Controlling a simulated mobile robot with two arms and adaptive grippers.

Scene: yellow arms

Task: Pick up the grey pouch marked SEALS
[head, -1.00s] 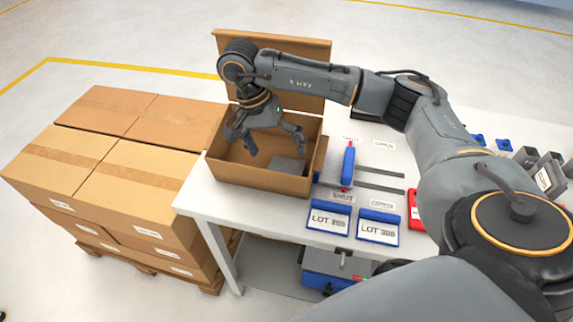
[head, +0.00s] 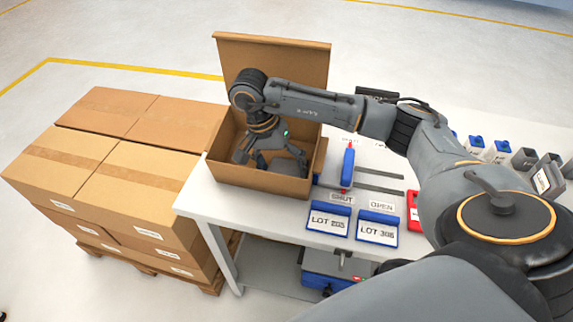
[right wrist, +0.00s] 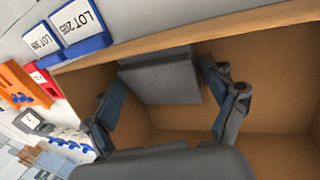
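A flat grey pouch (right wrist: 160,78) lies on the floor of an open cardboard box (head: 250,181), near one wall. No marking on it is legible. In the head view the pouch (head: 290,169) is partly covered by my right gripper (head: 281,164). My right gripper is down inside the box, pointing downward. In the right wrist view its two fingers (right wrist: 162,82) are spread apart, one on each side of the pouch, with nothing clasped. I cannot tell whether the fingers touch the pouch. My left gripper is not in view.
The box stands on the left end of a white table (head: 195,198), its lid (head: 272,62) raised behind. To its right are a blue-handled tool (head: 348,168) and two blue lot trays (head: 328,222). Stacked cartons (head: 110,150) stand left of the table.

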